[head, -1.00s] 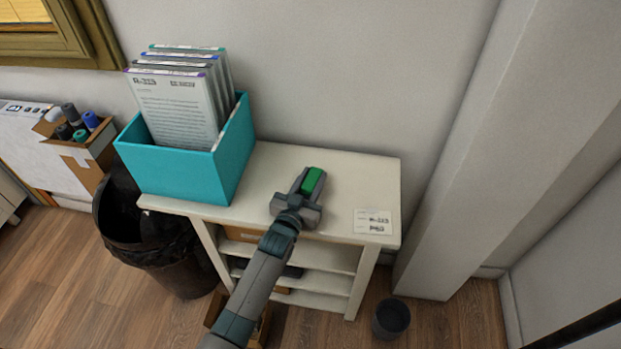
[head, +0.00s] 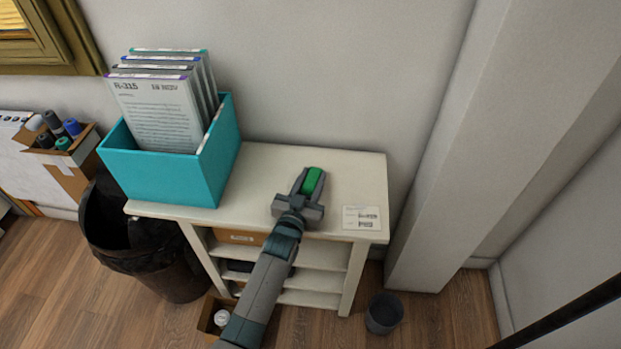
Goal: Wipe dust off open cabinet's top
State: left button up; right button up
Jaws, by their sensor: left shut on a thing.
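The open cabinet (head: 262,160) is a white shelf unit against the wall, with a flat top and open shelves below. My left gripper (head: 304,192) is over the middle of its top, shut on a green item (head: 313,181), which looks like a sponge or cloth. The green item is at or very near the top surface; I cannot tell if it touches. No dust can be made out on the top. My right gripper is not in view.
A teal box (head: 160,178) of document folders (head: 160,110) stands on the cabinet's left end. A white label (head: 361,217) lies at the right front. A black-lined bin (head: 150,255), a small dark cup (head: 384,313) and an open carton (head: 208,318) are on the floor.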

pick_arm(q)
jog(key=shift+r+p, duration=2.75)
jog(key=shift+r, duration=0.3)
jog(key=shift+r+p, duration=1.5)
jog(key=shift+r, duration=0.05)
jog(key=shift+a, duration=0.1)
